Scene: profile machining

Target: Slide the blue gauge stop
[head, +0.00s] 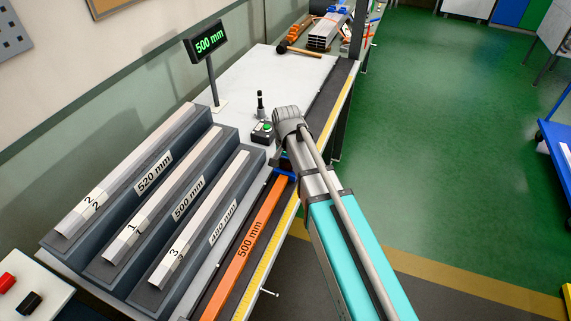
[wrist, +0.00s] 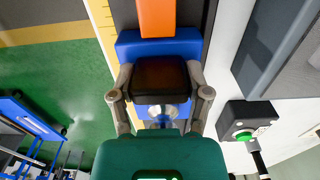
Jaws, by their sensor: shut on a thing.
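The blue gauge stop (wrist: 128,48) sits on the dark rail in the wrist view, and only a bit of its blue edge (head: 285,173) shows beside my arm in the head view. My gripper (wrist: 160,82) is shut on the stop's black block (wrist: 160,72), one finger on each side. The orange bar (head: 250,245) marked 500 mm lies along the rail, and its end (wrist: 157,18) meets the stop's edge; I cannot tell if they touch. The display (head: 208,41) reads 500 mm in green. My arm hides much of the stop in the head view.
Grey profiles marked 2, 1 and 3 lie on stepped racks labelled 520 mm (head: 154,174), 500 mm (head: 188,198) and 480 mm (head: 223,221). A control box with a green button (head: 263,132) stands close beside the rail. A mallet (head: 300,51) lies farther back. A yellow scale (head: 262,272) runs along the bench edge.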

